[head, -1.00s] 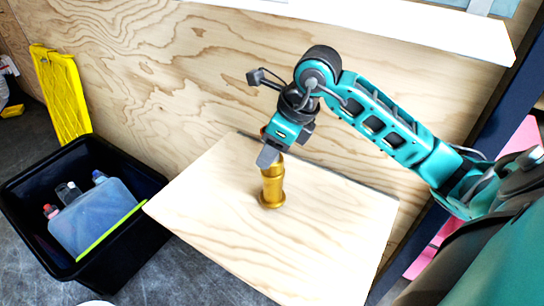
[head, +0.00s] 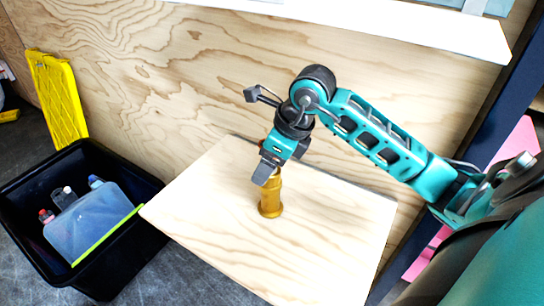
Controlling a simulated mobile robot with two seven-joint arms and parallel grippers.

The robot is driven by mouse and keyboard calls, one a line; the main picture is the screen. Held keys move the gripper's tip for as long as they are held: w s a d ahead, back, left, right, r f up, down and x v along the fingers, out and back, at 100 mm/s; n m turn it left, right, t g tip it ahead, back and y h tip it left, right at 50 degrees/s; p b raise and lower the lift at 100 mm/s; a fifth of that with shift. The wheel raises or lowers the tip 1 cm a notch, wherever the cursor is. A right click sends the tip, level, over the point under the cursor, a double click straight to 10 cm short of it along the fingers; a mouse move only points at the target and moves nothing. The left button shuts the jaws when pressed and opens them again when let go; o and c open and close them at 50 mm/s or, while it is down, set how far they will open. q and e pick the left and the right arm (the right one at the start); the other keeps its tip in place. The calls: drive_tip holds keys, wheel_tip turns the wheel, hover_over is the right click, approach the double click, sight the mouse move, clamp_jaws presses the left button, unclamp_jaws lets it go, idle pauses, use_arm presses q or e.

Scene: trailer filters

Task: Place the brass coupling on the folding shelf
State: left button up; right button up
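The brass coupling (head: 270,198) stands upright on the folding shelf (head: 330,235), a pale wooden board against the plywood wall. My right gripper (head: 268,174) comes in from the right and points down at the coupling's top end. Its fingers overlap the top of the coupling in the head view, and part of that end is hidden behind them. I cannot tell whether the fingers are closed on it or apart from it. My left gripper is not in view.
A white ledge (head: 400,28) runs above. The shelf around the coupling is bare.

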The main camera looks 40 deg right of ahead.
drive_tip(key=shift+r, duration=0.15)
drive_tip(key=v, duration=0.4)
drive_tip(key=shift+d+r+p, duration=0.15)
drive_tip(key=shift+p, duration=0.25)
use_arm(q)
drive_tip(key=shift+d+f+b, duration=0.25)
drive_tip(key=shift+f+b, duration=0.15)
drive_tip(key=shift+b, duration=0.8)
use_arm(e)
drive_tip(key=s+d, duration=0.6)
drive_tip(key=s, duration=0.4)
drive_tip(key=shift+s+d+r, duration=0.2)
drive_tip(key=shift+s+d, duration=0.05)
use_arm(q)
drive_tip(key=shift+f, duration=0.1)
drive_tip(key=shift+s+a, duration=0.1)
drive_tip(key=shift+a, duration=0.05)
